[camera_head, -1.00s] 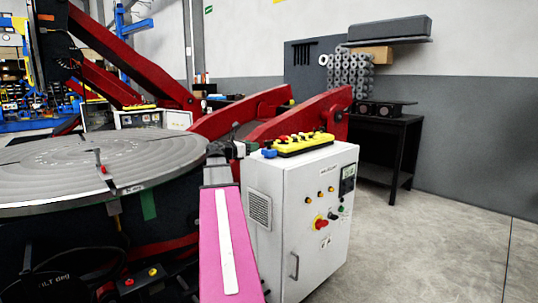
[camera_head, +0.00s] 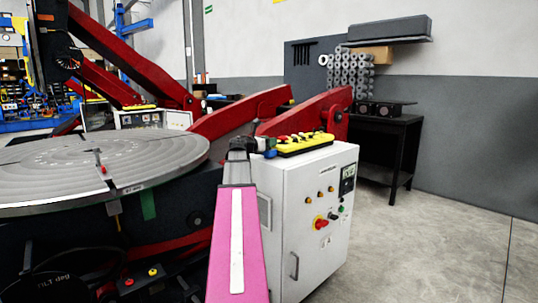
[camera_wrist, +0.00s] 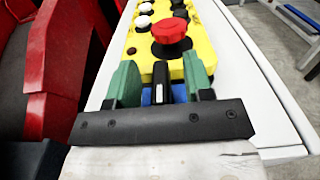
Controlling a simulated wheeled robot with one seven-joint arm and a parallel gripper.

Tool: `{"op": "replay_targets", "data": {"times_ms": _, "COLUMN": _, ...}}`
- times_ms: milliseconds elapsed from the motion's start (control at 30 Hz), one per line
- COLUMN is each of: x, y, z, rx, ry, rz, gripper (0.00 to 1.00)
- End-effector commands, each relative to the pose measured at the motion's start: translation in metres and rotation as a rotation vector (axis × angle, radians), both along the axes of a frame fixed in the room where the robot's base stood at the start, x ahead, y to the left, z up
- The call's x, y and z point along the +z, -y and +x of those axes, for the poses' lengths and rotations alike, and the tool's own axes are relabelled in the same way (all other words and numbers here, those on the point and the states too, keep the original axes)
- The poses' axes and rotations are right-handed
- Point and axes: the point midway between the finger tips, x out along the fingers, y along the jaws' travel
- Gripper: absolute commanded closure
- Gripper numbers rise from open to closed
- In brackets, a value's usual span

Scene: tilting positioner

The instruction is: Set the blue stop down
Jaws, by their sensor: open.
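The blue stop (camera_head: 270,154) is on top of the white control cabinet (camera_head: 290,225), at the left end of the yellow control pendant (camera_head: 305,145). In the wrist view blue parts of the stop (camera_wrist: 179,93) show between my fingers, just in front of the pendant (camera_wrist: 150,62). My gripper (camera_wrist: 160,84) has its two green fingers apart, one on each side of the stop. A black upright piece stands between them. The gripper also shows in the head view (camera_head: 264,145), over the cabinet's left edge. Whether the fingers touch the stop is hidden.
A large grey round table (camera_head: 60,170) stands left of the cabinet. Red positioner arms (camera_head: 240,112) rise behind it. The pendant's red mushroom button (camera_wrist: 171,32) stands just beyond my fingers. The floor at the right is clear.

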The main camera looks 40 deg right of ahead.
Motion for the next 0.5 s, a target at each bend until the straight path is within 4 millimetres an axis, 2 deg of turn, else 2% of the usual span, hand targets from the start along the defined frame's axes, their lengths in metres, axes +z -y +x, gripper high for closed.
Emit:
{"op": "replay_targets", "data": {"times_ms": 200, "x": -0.0002, "y": 0.0021, "z": -0.0002, "rx": 0.001, "ry": 0.0, "rz": 0.0, "gripper": 0.53}}
{"op": "replay_targets", "data": {"times_ms": 233, "x": -0.0002, "y": 0.002, "z": -0.0002, "rx": 0.001, "ry": 0.0, "rz": 0.0, "gripper": 0.56}}
{"op": "replay_targets", "data": {"times_ms": 367, "x": -0.0002, "y": 0.0019, "z": -0.0001, "rx": 0.001, "ry": 0.0, "rz": 0.0, "gripper": 0.99}}
{"op": "replay_targets", "data": {"times_ms": 500, "x": -0.0003, "y": 0.0018, "z": -0.0001, "rx": 0.001, "ry": 0.0, "rz": 0.0, "gripper": 1.0}}
